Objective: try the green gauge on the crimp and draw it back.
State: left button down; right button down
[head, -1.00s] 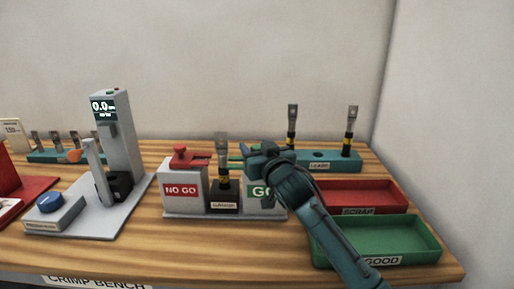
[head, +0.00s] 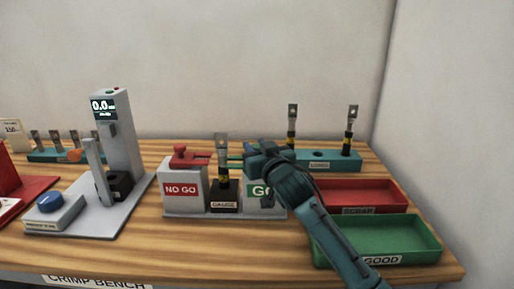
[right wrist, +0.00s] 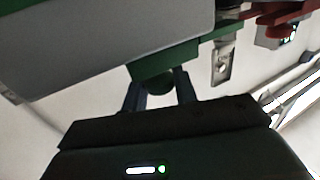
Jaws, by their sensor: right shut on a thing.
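My right gripper (head: 256,158) is shut on the green gauge (head: 236,161) over the GO block. The green gauge also shows between the fingers in the right wrist view (right wrist: 165,62). Its thin tip points left toward the crimped lug (head: 222,150), which stands upright in the dark GAUGE holder (head: 224,195). Whether the tip touches the crimp or sits around it, I cannot tell. The lug's flat end also shows in the right wrist view (right wrist: 223,62). The red gauge (head: 188,158) rests on the NO GO block (head: 183,190). My left gripper is not in view.
The teal rack (head: 318,160) behind my arm holds two upright lugs. A red SCRAP tray (head: 365,192) and a green GOOD tray (head: 405,238) lie at the right. A grey tester (head: 118,145) reading 0.0 stands at the left. The bench front is clear.

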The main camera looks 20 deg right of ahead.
jog(key=shift+w+a, duration=0.2)
jog(key=shift+a, duration=0.5)
jog(key=shift+w+a, duration=0.2)
jog(key=shift+a, duration=0.45)
jog(key=c, duration=1.2)
grip_release()
jog(key=shift+o, duration=0.2)
jog(key=s+d+b, duration=0.1)
jog(key=s, duration=1.2)
jog(key=shift+d, duration=0.3)
